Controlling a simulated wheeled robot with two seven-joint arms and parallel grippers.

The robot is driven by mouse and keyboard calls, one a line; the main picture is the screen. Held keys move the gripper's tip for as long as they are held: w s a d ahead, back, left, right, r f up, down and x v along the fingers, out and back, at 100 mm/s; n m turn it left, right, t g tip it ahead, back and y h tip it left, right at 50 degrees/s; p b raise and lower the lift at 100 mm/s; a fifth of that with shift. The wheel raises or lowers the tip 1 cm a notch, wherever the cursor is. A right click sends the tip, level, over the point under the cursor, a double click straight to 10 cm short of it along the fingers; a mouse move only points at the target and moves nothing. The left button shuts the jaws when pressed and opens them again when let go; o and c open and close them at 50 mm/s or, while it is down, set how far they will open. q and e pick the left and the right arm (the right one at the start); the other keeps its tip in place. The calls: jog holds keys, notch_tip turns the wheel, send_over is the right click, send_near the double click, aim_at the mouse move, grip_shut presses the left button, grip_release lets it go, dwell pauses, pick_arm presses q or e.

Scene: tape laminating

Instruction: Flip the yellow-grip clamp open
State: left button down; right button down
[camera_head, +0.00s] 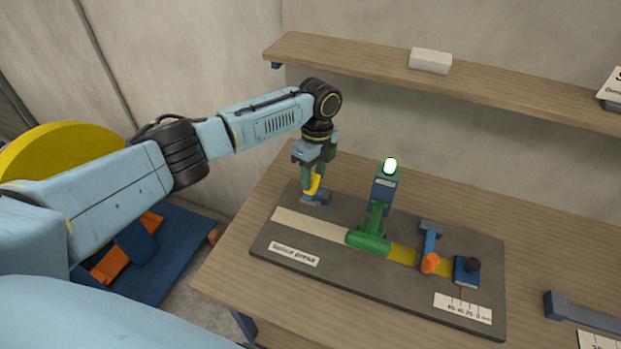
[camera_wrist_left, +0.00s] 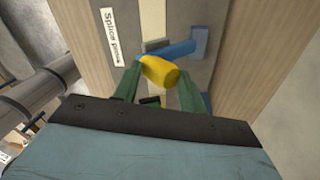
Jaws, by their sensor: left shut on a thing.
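The yellow-grip clamp is at the left end of the dark splice board (camera_head: 262,240). Its yellow grip (camera_head: 312,186) and blue base (camera_head: 318,199) show in the head view. My left gripper (camera_head: 313,178) points down over the clamp, its green fingers shut on the yellow grip. In the left wrist view the yellow grip (camera_wrist_left: 160,72) sits between the fingertips (camera_wrist_left: 158,80), with the clamp's blue part (camera_wrist_left: 184,48) beyond it. The fingers partly hide the clamp, and I cannot tell the lever's exact angle. My right gripper is not in view.
A pale strip (camera_head: 308,225) runs along the board to a green roller (camera_head: 368,242). An orange-grip clamp (camera_head: 430,262) and a black-knobbed blue block (camera_head: 467,270) are further right. A shelf (camera_head: 380,62) overhangs the back.

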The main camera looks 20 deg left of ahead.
pick_arm(q)
jog(key=shift+w+f, duration=0.1)
jog(key=shift+f, duration=0.45)
jog(key=c, duration=1.2)
grip_release()
jog(key=shift+c, duration=0.2)
jog(key=shift+o, duration=0.7)
jog(key=shift+w+f, duration=0.15)
jog(key=shift+w, duration=0.1)
jog(key=shift+o, duration=0.8)
jog(key=shift+w, duration=0.25)
jog(key=shift+s+a, duration=0.1)
jog(key=shift+s, duration=0.1)
jog(key=shift+c, duration=0.8)
